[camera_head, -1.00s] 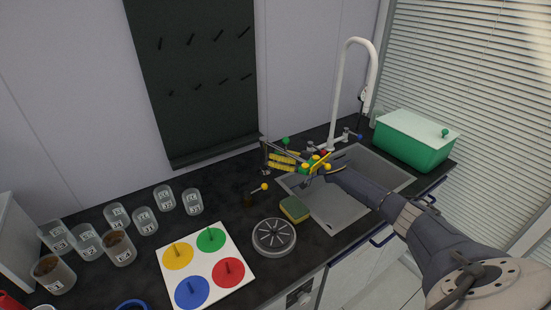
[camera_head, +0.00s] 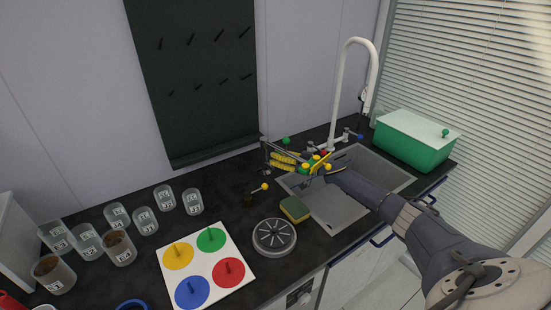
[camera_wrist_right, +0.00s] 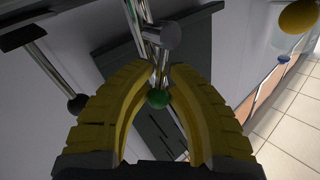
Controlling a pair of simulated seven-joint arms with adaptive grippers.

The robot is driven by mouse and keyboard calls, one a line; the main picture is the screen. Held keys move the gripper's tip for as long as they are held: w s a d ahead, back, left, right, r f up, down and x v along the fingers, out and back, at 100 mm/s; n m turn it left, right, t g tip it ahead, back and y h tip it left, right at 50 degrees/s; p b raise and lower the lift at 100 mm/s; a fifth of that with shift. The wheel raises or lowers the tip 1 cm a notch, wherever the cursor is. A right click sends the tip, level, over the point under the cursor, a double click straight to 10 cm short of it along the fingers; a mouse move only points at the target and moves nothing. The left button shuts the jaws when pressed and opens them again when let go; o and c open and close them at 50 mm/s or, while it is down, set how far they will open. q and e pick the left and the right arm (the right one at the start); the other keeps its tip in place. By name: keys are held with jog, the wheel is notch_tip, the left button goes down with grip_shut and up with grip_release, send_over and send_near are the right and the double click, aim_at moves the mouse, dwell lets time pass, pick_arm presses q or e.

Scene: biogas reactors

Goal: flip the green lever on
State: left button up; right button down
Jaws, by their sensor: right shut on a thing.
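The green lever shows in the right wrist view as a green ball knob (camera_wrist_right: 158,98) on a metal stem, between the two yellow fingers. A green ball (camera_head: 286,140) also shows in the head view, just above the fingers. My right gripper (camera_head: 268,158) reaches over the sink's left end, fingers pointing left. In the right wrist view, its fingers (camera_wrist_right: 168,68) are shut on the green lever, with the metal stem running beyond the tips. The lever's base is hard to make out in the head view. My left gripper is not in view.
A yellow-knobbed lever (camera_head: 264,186) stands close below the gripper. The white faucet (camera_head: 332,95) rises behind my right arm. A sponge (camera_head: 294,209) and a round grey drain-like disc (camera_head: 274,237) lie in front. A green box (camera_head: 410,149) stands right of the sink (camera_head: 345,212).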

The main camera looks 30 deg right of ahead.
jog(key=m+t, duration=0.1)
jog(key=d+f+m+t, duration=0.1)
jog(key=m, duration=0.1)
jog(key=d+m+t+y, duration=0.1)
jog(key=m, duration=0.1)
jog(key=shift+f, duration=0.35)
jog(key=c, duration=1.3)
grip_release()
jog(key=shift+a+r+n+g, duration=0.35)
jog(key=shift+r+n+g, duration=0.25)
jog(key=shift+n, duration=0.5)
jog(key=n+g, duration=0.1)
jog(key=a+n+h, duration=0.1)
jog(key=n, duration=0.1)
jog(key=shift+a+r+g, duration=0.1)
jog(key=shift+r+g, duration=0.25)
jog(key=shift+g, duration=0.05)
jog(key=v, duration=1.8)
jog(key=shift+w+d+r+m+t+h, duration=0.35)
jog(key=shift+d+r+t+h, duration=1.1)
jog(key=shift+d, duration=2.45)
jog(key=shift+w+d+r+m+t+h, duration=0.5)
jog(key=shift+d+r+h, duration=1.7)
jog(key=shift+d, duration=1.75)
jog(key=shift+w+d+r+m+t+h, duration=0.2)
jog(key=shift+d+r+t+h, duration=1.25)
jog(key=shift+d, duration=2.45)
